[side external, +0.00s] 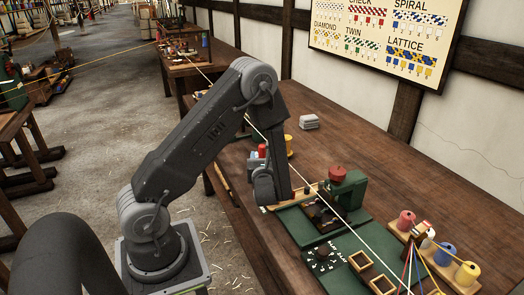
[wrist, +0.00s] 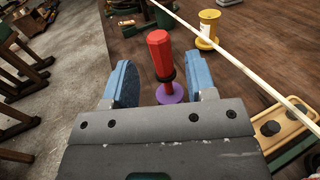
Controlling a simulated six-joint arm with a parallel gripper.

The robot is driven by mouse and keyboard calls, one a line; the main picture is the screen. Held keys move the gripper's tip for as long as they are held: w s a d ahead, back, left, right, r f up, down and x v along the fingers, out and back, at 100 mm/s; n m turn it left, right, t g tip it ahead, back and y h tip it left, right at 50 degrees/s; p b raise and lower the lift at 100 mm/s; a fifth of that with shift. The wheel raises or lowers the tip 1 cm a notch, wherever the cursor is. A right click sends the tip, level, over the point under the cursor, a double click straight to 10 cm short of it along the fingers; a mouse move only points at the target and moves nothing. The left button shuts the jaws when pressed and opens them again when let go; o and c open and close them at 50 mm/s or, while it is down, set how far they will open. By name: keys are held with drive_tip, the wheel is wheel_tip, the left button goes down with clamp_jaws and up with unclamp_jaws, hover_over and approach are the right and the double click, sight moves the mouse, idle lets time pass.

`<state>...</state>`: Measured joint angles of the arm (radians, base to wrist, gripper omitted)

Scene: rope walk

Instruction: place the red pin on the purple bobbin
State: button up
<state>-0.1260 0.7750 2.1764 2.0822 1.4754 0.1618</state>
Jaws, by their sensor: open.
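The red pin (wrist: 160,55), with a faceted head and a dark collar, stands roughly upright in the wrist view. Its lower end meets the purple bobbin (wrist: 172,97), whose round purple flange shows below it; the pin appears to be on the bobbin, though how deep it sits is hidden. My gripper (wrist: 162,70) is open, with one blue finger on each side of the pin and gaps visible between. In the side view the pin's red top (side external: 263,150) shows just behind my arm; the bobbin is hidden there.
A yellow bobbin (wrist: 208,30) stands beyond the pin to the right. A pale taut rope (wrist: 235,62) crosses close by on the right. A wooden piece with dark knobs (wrist: 285,128) lies at lower right. The green machine (side external: 348,190) stands nearer on the bench.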

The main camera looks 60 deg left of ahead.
drive_tip(key=s+d+r+n+g+h, duration=0.6)
drive_tip(key=s+d+r+n+g, duration=0.25)
drive_tip(key=s+d+n, duration=0.4)
drive_tip(key=s+d+r+n+t+h, duration=0.1)
drive_tip(key=d+r+n+t+h, duration=0.2)
drive_tip(key=d, duration=0.4)
drive_tip(key=s+d+r+n+t+h, duration=0.1)
drive_tip(key=d+r+n+t+h, duration=0.3)
drive_tip(key=d+r+n+h, duration=0.2)
drive_tip(key=shift+d+r+n+h, duration=0.3)
drive_tip(key=shift+d+n+h, duration=0.15)
drive_tip(key=shift+d+h, duration=0.3)
